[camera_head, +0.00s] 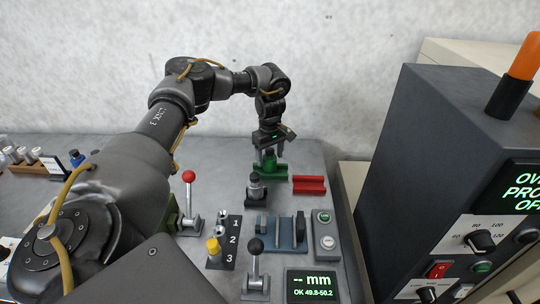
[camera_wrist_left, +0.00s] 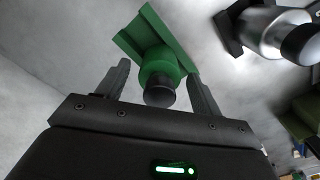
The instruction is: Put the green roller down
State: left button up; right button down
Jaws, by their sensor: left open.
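The green roller (camera_wrist_left: 160,68), with a dark round end, stands at the green holder (camera_wrist_left: 138,32) in the left wrist view. In the head view the green holder (camera_head: 268,170) is at the back of the table, with the roller partly hidden under the gripper. My left gripper (camera_head: 269,152) is open and points down over it. In the left wrist view the fingers (camera_wrist_left: 158,68) stand on either side of the roller, with a visible gap at each. My right gripper is not in view.
An empty red holder (camera_head: 309,185) lies right of the green one. A silver roller with a dark top (camera_head: 255,188) stands just in front. A red-knobbed lever (camera_head: 190,200), a numbered rack (camera_head: 226,240), a blue fixture (camera_head: 280,233) and a display (camera_head: 311,286) stand nearer.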

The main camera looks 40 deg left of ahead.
pick_arm(q)
notch_tip(320, 180, up, 5)
jog(key=shift+w+f+b, duration=0.1)
jog(key=shift+f+b, duration=0.1)
jog(key=shift+b, duration=0.25)
notch_tip(320, 180, up, 3)
jog(key=b, duration=0.2)
jog(key=shift+r+b, duration=0.1)
jog(key=shift+b, duration=0.25)
notch_tip(320, 180, up, 3)
jog(key=p, duration=0.6)
jog(key=shift+r, duration=0.15)
jog(key=shift+r+p, duration=0.65)
jog(key=shift+p, duration=0.2)
